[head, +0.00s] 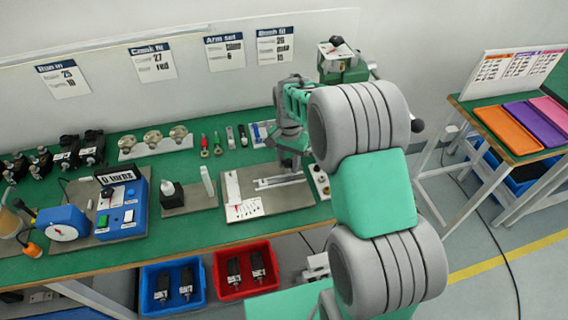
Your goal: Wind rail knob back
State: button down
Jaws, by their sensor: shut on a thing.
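The rail (280,182) is a pale metal track on a grey base plate (268,205) on the green bench. A white scale card with red marks lies at the plate's front left, and a white upright panel (233,187) stands at its left end. My gripper (292,168) points down over the rail, right of its middle. It is shut on the small rail knob, which the fingers and wrist hide. My arm covers the area right of the plate.
A blue control box (122,208) and a dial gauge (62,224) stand on the left. Blue (147,299) and red (219,288) bins sit below the front edge. A green machine (342,65) stands behind my arm.

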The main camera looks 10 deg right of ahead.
aim_at(288, 162)
jog(key=c, duration=1)
grip_release()
notch_tip(288, 162, up, 8)
jog(key=shift+f+b, duration=0.1)
jog(key=shift+b, duration=0.25)
